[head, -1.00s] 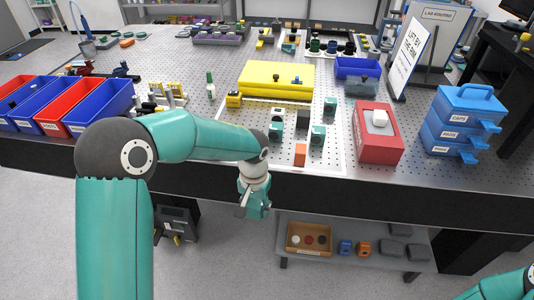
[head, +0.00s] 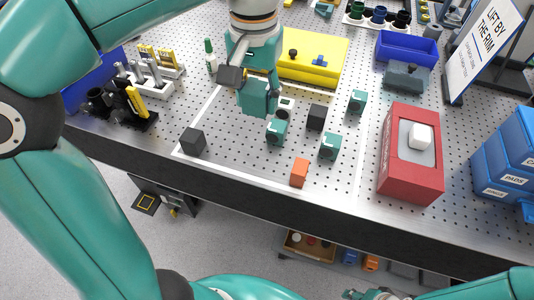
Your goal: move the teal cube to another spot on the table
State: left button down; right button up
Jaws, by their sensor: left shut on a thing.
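My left gripper (head: 258,82) hangs over the front part of the table, pointing down. It is shut on the teal cube (head: 256,101), whose upper part blends with the gripper's own teal body. The cube appears held above the table, though its exact height is hard to judge. My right gripper (head: 368,294) is only partly in view at the bottom edge, low in front of the table, and its jaws cannot be made out.
On the perforated table (head: 235,160), teal blocks with round openings (head: 277,132) (head: 330,147) stand near black cubes (head: 316,117) (head: 193,141) and an orange block (head: 300,172). A red box (head: 410,175) stands right. Bare room lies between the left black cube and the orange block.

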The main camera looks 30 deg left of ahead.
aim_at(259, 169)
pick_arm(q)
notch_tip(259, 169, down, 20)
jog(key=shift+s+a+r+b, duration=0.1)
jog(key=shift+s+r+b, duration=0.1)
jog(key=shift+b, duration=0.75)
jog(key=shift+f, duration=0.1)
jog(key=c, duration=0.6)
grip_release()
notch_tip(259, 169, up, 12)
jog(key=shift+r+p, duration=0.15)
jog(key=shift+p, duration=0.35)
